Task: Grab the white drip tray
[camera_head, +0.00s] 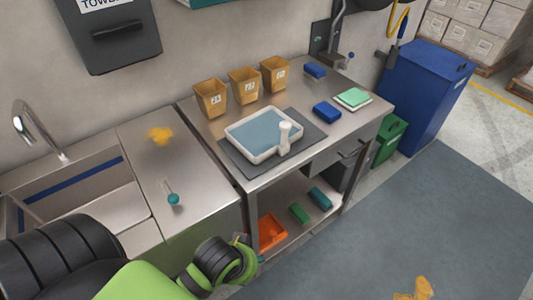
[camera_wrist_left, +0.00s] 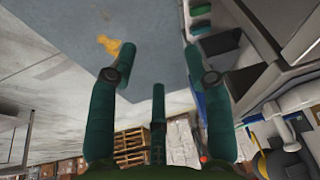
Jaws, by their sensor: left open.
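The white drip tray (camera_head: 247,151) lies on a dark grey mat (camera_head: 236,167) on the steel worktable. It is shallow, with a white rim and a blue-grey inside. A white upright piece (camera_head: 285,136) stands at its right front side; I cannot tell if it is joined to the tray. My left arm comes in at the lower left of the head view, below and in front of the table, apart from the tray. My left gripper (camera_wrist_left: 158,55) shows in the left wrist view with its dark green fingers spread and nothing between them. My right gripper is out of sight.
Tan bins (camera_head: 244,86) stand behind the tray. Blue blocks (camera_head: 327,112) and a green-topped white pad (camera_head: 353,99) lie to its right. A sink (camera_head: 75,185) is at the left. An orange bin (camera_head: 272,232) sits on the lower shelf. Open floor (camera_head: 430,220) lies right.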

